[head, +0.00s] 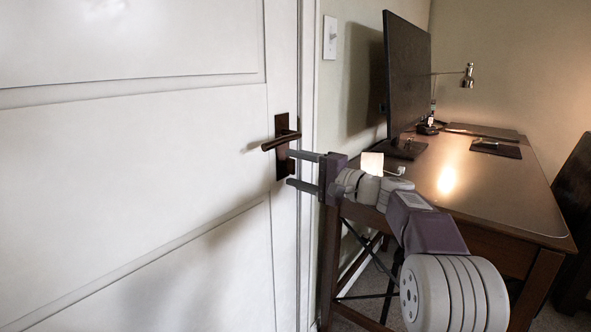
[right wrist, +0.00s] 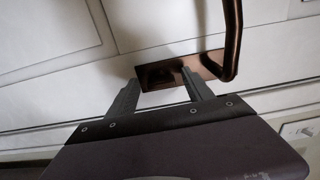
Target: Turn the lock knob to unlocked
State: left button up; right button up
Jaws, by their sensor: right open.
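A dark bronze lock plate (head: 282,125) with a lever handle (head: 275,144) is mounted near the right edge of a white door. My right gripper (head: 289,168) is open, its two fingers pointing left at the lower part of the plate, below the lever. In the right wrist view the plate (right wrist: 211,60) lies just beyond the fingertips, and the lever (right wrist: 234,35) rises at right. A dark, blurred shape on the plate between the fingertips may be the lock knob (right wrist: 163,73); its turn position cannot be told. My left gripper is not in view.
The white door (head: 130,140) fills the left side. A wooden desk (head: 500,190) with a monitor (head: 407,75) and a lamp (head: 468,76) stands at right, close behind my right arm. A light switch (head: 330,37) is on the wall.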

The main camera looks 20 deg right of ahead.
jog(key=p+v, duration=0.2)
jog(key=v, duration=0.6)
jog(key=shift+s+d, duration=0.25)
jog(key=shift+s, duration=0.1)
